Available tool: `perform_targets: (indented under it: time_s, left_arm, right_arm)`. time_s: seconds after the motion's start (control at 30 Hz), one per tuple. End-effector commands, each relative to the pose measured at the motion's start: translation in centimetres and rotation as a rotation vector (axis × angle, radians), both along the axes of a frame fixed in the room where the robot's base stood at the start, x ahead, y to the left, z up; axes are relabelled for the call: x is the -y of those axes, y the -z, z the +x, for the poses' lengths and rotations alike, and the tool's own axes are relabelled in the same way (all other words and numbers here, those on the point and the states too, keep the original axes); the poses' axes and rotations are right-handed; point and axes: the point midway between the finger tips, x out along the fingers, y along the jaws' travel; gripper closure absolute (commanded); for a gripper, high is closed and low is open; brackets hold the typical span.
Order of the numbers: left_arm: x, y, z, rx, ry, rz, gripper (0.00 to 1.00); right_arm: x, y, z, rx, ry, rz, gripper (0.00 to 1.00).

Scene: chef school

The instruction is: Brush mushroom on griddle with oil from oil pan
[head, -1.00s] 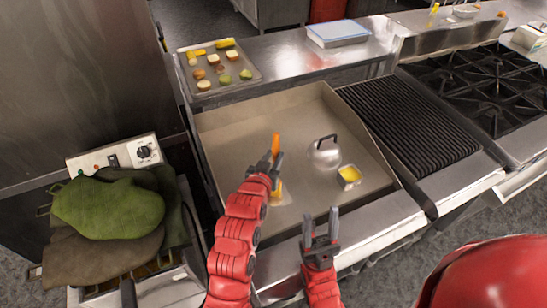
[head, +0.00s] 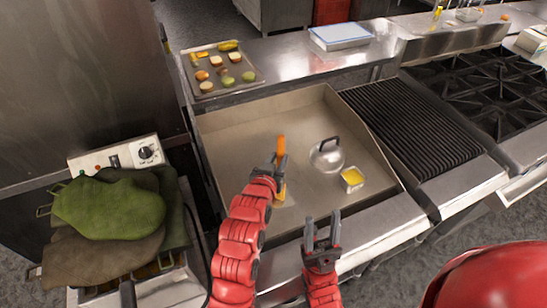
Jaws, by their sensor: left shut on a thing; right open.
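My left gripper (head: 274,168) is shut on the brush with an orange handle (head: 281,146), held upright over the griddle (head: 235,135). The brush's lower end shows as a yellowish patch just below the gripper, near a pale spot on the griddle. I cannot tell whether it touches anything. The small square oil pan (head: 352,179) with yellow oil stands on the griddle to the right of the brush. I cannot make out a mushroom on the griddle; my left gripper and arm hide part of it. My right gripper (head: 322,232) is open and empty near the griddle's front edge.
A metal dome lid (head: 327,158) with a dark handle sits on the griddle behind the oil pan. A tray (head: 232,83) of cut vegetables is on the back shelf. A ribbed grill (head: 415,125) lies to the right. Oven mitts (head: 115,208) lie at left.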

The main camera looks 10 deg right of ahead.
Motion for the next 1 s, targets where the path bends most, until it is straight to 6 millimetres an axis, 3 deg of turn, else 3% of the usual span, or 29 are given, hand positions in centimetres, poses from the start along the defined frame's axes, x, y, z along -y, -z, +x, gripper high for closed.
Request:
perform_targets:
  time_s: [0.47, 1.0]
  left_arm:
    - [0.5, 0.0, -0.3, -0.005, 0.0, 0.002, 1.0]
    - [0.5, -5.6, -0.3, -0.001, 0.0, 0.0, 1.0]
  right_arm:
    - [0.0, -0.2, 0.0, 0.0, 0.0, 0.0, 0.5]
    - [0.0, -1.5, 0.0, 0.0, 0.0, 0.0, 0.5]
